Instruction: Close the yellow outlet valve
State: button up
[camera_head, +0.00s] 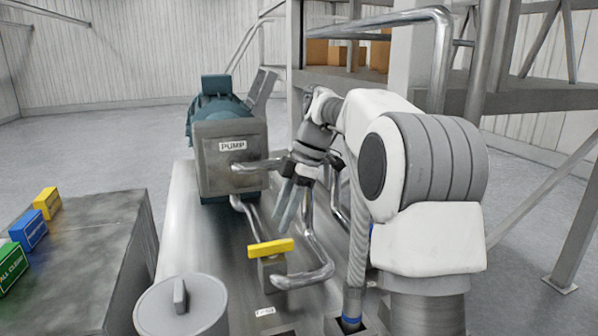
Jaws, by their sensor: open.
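The yellow outlet valve handle (271,248) sits on a small grey valve block (271,272) at the lower middle of the head view. The handle lies roughly left to right in the picture, tilted slightly up at its right end. A pipe runs into the block from behind and another leaves it to the right. My gripper (287,212) is open, with its fingers pointing down, just behind and above the yellow handle in the picture. I see nothing between the fingers, and they appear apart from the handle. My arm comes in from the right.
A pump (228,152) labelled PUMP stands behind the valve, with bent metal pipes (318,240) to the right. A grey lidded cylinder (181,308) stands at front left. Yellow (47,203), blue (29,230) and green (12,268) blocks sit on a dark bench (95,250).

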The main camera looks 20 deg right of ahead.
jog(key=p+v, duration=0.2)
jog(key=v, duration=0.9)
jog(key=shift+r, duration=0.2)
jog(key=shift+d, duration=0.15)
jog(key=s+a+m+t+h, duration=0.1)
jog(key=s+a+m+h, duration=0.15)
jog(key=s+m, duration=0.35)
jog(key=s+a+m+t+h, duration=0.1)
jog(key=s+a+m, duration=0.25)
jog(key=s, duration=0.35)
jog(key=s+a+f+m+t, duration=0.1)
jog(key=s+f+m+t, duration=0.2)
jog(key=s+f+m, duration=0.6)
jog(key=s+f+h, duration=0.1)
jog(key=s+f, duration=0.1)
jog(key=s, duration=0.4)
jog(key=shift+t, duration=0.3)
